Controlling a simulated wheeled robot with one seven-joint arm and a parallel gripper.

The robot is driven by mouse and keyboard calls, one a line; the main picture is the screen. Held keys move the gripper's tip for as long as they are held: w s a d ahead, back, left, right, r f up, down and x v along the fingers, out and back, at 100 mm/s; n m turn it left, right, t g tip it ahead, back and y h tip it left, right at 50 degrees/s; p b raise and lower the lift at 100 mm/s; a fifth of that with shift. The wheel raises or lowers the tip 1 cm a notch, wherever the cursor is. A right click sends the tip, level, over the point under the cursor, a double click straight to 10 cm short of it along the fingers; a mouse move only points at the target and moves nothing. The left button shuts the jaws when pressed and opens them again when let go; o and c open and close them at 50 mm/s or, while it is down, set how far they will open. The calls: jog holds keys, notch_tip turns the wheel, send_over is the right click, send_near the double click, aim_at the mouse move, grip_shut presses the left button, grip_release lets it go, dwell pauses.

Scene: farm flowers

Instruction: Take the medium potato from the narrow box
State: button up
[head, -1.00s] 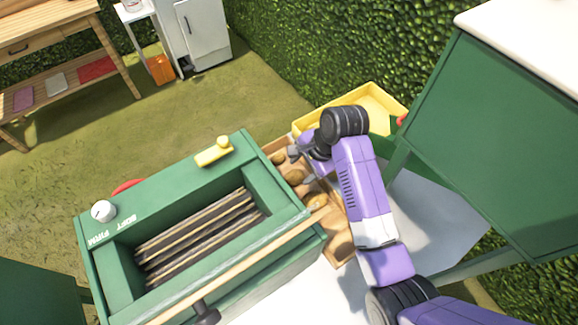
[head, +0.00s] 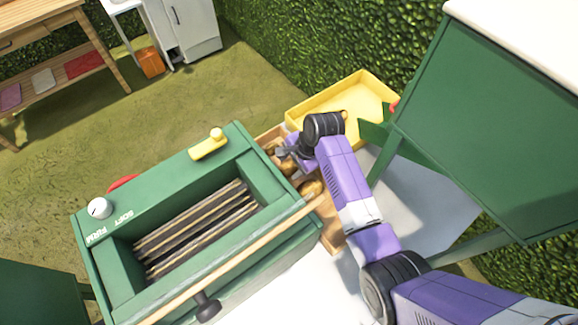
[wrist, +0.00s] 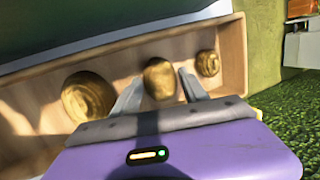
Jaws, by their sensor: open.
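The narrow wooden box (wrist: 232,45) holds three potatoes in a row. In the wrist view the medium potato (wrist: 159,79) is in the middle, a larger potato (wrist: 88,96) is on the left and a smaller potato (wrist: 208,63) is on the right. My gripper (wrist: 159,88) is open, with one finger on each side of the medium potato. I cannot tell whether the fingers touch it. In the head view my gripper (head: 284,153) is over the box, and the wrist partly hides the potatoes.
A green machine (head: 100,262) with a slatted opening stands right beside the box on the left. A yellow tray (head: 320,99) is behind my wrist. A green cabinet (head: 490,130) stands to the right, and a hedge is behind.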

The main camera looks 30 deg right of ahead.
jog(key=c, duration=1.1)
jog(key=shift+r, duration=0.15)
